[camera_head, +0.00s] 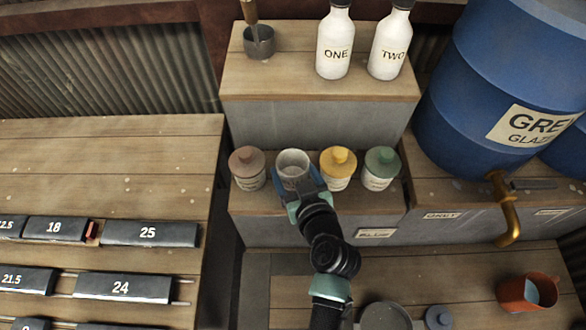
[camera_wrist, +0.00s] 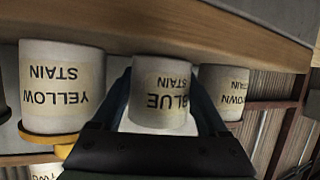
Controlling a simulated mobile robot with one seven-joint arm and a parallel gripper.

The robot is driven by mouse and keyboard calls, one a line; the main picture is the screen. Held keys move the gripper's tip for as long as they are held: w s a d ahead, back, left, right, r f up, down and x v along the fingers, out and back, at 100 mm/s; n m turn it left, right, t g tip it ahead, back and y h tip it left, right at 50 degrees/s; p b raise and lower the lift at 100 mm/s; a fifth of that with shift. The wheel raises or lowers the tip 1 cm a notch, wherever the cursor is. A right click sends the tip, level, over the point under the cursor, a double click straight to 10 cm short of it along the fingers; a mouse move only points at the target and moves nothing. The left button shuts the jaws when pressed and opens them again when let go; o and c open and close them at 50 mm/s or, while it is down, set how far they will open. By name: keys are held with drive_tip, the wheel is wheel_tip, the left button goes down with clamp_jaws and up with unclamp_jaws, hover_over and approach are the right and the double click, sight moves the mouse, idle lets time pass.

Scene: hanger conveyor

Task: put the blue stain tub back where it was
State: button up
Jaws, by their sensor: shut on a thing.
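The blue stain tub (camera_head: 293,160) is pale, with no lid on and its open top showing. It is upright in the row on the middle shelf, between the brown stain tub (camera_head: 248,168) and the yellow stain tub (camera_head: 338,170). In the wrist view its label (camera_wrist: 162,95) reads BLUE STAIN upside down. My gripper (camera_head: 298,187) is shut on it, one finger on each side. Its base lies about level with its neighbours' bases; I cannot tell whether it touches the shelf. A small blue-grey lid (camera_head: 438,317) lies on the lower bench.
The green-lidded tub (camera_head: 381,169) stands at the row's right end. Bottles ONE (camera_head: 335,45) and TWO (camera_head: 390,45) and a small cup (camera_head: 259,42) stand on the upper step. A blue drum (camera_head: 480,90) with a brass tap is at right. A copper jug (camera_head: 527,292) is below.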

drive_tip(key=shift+f, duration=0.15)
drive_tip(key=o, duration=1.2)
drive_tip(key=shift+r, duration=0.35)
drive_tip(key=b+v, duration=0.2)
drive_tip(key=v, duration=1)
